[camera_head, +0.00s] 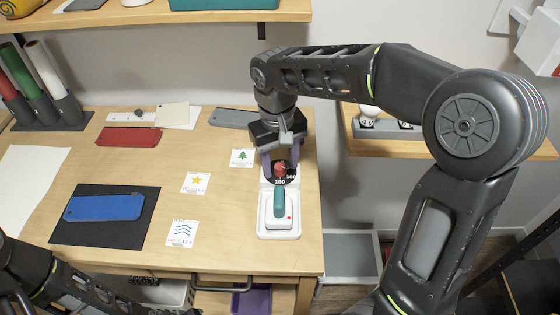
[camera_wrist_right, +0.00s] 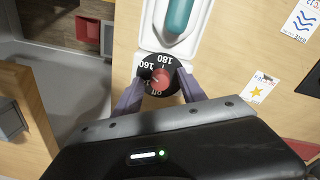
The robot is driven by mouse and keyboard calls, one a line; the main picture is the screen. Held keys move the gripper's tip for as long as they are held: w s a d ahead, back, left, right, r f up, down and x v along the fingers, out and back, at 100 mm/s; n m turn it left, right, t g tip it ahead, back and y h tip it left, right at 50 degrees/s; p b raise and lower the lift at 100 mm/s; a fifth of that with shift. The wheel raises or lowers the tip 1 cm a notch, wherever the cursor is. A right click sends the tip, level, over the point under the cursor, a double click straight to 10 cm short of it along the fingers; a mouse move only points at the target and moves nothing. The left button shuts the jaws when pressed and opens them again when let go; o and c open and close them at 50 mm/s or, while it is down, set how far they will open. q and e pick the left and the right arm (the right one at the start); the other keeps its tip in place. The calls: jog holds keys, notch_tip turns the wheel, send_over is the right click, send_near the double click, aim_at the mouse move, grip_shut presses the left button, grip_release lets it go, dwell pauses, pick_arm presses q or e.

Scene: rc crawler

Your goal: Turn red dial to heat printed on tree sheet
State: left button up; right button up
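The red dial (camera_head: 281,169) sits on a black disc marked 160 and 180 at the far end of a white device. In the right wrist view the red dial (camera_wrist_right: 161,79) also shows "off" on its disc. My right gripper (camera_head: 280,168) is above the dial, pointing down, its purple fingers open on either side of it. In the wrist view the fingers look apart from the red knob. The tree sheet (camera_head: 242,157) lies left of the dial; its print is too small to read. My left arm shows at the lower left, its fingers out of sight.
The white device (camera_head: 279,225) has a teal handle (camera_head: 279,202). A star sheet (camera_head: 196,183) and a wave sheet (camera_head: 181,234) lie to its left. A blue slab (camera_head: 104,207) rests on a black mat (camera_head: 140,230). The table's right edge is close beside the device.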

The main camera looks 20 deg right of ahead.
aim_at(279, 167)
jog(key=shift+r, duration=0.1)
jog(key=shift+a+r, duration=0.15)
jog(key=shift+r, duration=3.65)
